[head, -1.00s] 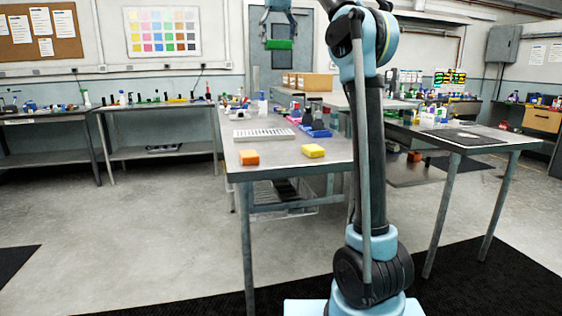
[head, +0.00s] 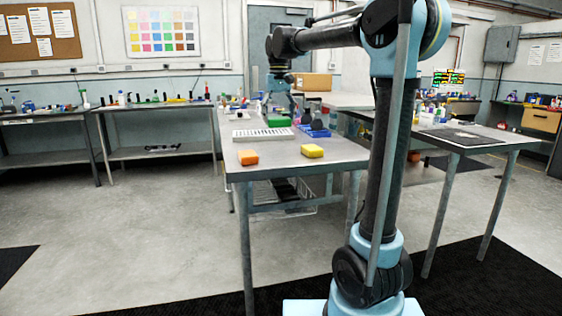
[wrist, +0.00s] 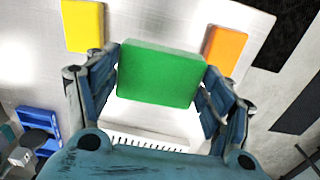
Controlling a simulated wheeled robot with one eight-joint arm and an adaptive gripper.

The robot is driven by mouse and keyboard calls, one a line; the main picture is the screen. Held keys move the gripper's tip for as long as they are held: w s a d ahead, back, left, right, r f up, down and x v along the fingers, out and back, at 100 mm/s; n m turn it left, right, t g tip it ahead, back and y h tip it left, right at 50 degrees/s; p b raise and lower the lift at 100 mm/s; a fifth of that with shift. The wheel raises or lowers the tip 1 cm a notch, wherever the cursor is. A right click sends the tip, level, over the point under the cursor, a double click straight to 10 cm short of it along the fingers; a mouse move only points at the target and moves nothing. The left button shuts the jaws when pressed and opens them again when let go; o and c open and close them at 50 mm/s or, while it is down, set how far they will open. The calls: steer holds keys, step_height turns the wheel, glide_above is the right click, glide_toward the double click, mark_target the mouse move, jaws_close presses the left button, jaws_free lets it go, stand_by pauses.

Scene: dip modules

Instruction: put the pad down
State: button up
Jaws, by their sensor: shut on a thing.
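A green pad (wrist: 158,74) is held between the fingers of my gripper (wrist: 160,82) in the wrist view, and the gripper is shut on it. In the head view the green pad (head: 279,121) shows low over the table, beside the white slotted rack; I cannot tell whether it touches anything. My gripper (head: 279,112) is above it, partly hard to make out. A yellow pad (head: 312,151) and an orange pad (head: 248,157) lie on the table's near end. They also show in the wrist view, yellow (wrist: 83,26) at left and orange (wrist: 226,48) at right.
The white slotted rack (head: 262,135) lies on the metal table (head: 280,165). A blue bin (head: 316,131) stands to its right, with clutter behind. Bare tabletop lies around the yellow and orange pads. A side table (head: 480,140) stands at right.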

steer(key=f, duration=0.7)
steer(key=shift+s+d+f, duration=0.15)
steer(key=shift+s+d, duration=0.05)
steer(key=shift+s, duration=0.2)
steer(key=shift+f, duration=2.5)
steer(key=o, duration=0.9)
steer(key=shift+f, duration=0.1)
steer(key=shift+o, duration=0.2)
